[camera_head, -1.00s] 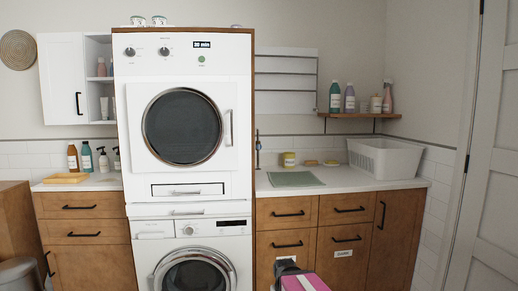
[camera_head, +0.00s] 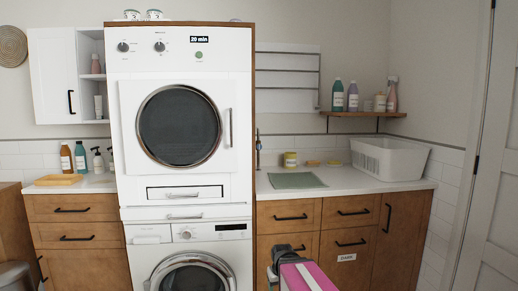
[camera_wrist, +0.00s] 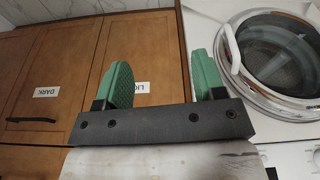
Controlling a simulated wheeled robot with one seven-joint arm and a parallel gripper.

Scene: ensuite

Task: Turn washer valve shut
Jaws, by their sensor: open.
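A small slim fitting with a bluish part (camera_head: 258,148) stands by the wall just right of the tall white stack. It may be the washer valve, but it is too small to tell, and its lower end is unclear. The washer (camera_head: 190,262) is the lower machine, its round door shut; the door also shows at right in the wrist view (camera_wrist: 275,55). My gripper (camera_wrist: 163,80) is open and empty, its two green fingers apart in front of the wooden cabinet doors. In the head view my pink arm end is low, right of the washer.
The dryer (camera_head: 180,125) sits above the washer. The right counter (camera_head: 345,184) holds a green mat (camera_head: 296,180), a yellow jar (camera_head: 290,159) and a white basket (camera_head: 390,158). Wooden cabinets (camera_head: 345,220) stand below. A shelf (camera_head: 360,114) with bottles hangs above.

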